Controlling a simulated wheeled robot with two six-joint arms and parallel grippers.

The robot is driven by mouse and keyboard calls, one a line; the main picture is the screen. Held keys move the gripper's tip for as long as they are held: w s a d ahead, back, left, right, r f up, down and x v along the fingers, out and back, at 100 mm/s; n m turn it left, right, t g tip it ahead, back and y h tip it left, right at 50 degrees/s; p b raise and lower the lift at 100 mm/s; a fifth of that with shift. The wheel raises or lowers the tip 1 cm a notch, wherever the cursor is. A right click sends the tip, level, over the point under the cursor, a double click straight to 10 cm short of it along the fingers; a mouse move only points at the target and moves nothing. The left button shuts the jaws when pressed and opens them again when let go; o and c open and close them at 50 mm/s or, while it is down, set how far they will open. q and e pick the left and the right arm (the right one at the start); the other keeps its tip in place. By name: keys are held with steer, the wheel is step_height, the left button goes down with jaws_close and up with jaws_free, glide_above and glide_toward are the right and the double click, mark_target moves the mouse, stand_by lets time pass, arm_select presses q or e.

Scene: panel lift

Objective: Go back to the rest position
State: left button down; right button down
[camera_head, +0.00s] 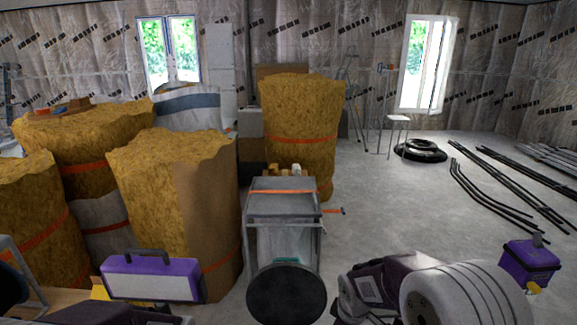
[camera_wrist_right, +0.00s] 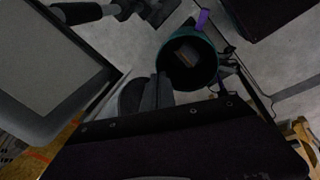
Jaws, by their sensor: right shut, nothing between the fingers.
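My right gripper (camera_wrist_right: 157,88) shows in the right wrist view. Its dark fingers are together and hold nothing. Just beyond them is a dark teal round, open container (camera_wrist_right: 190,62); I cannot tell whether they touch. A purple and white arm part of mine fills the lower right of the head view, where the right fingers cannot be made out. At the lower left of the head view there are only dark and white parts low at the edge, and no left fingers show. No task object is named.
Tall yellow insulation rolls (camera_head: 165,190) crowd the left. A purple case with a handle (camera_head: 152,279) is in front of them. A grey metal frame (camera_head: 283,215) stands at the centre. A purple box (camera_head: 531,262) is at right. Black pipes (camera_head: 490,193) lie on the open floor.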

steer(key=s+d+f+m+g+b, duration=0.1)
steer(key=s+d+f+m, duration=0.1)
steer(key=s+m, duration=0.45)
steer(key=s+d+f+m+b, duration=0.1)
steer(key=s+m+b, duration=0.1)
steer(key=s+m, duration=0.4)
step_height(320, 180, up, 13)
steer(key=s+p, duration=0.1)
steer(key=p, duration=1.2)
steer(key=shift+s+f+n+g+y+p, duration=0.15)
steer(key=shift+s+n+g+y+p, duration=0.15)
steer(key=shift+s+n+p, duration=0.1)
steer(key=shift+d, duration=0.1)
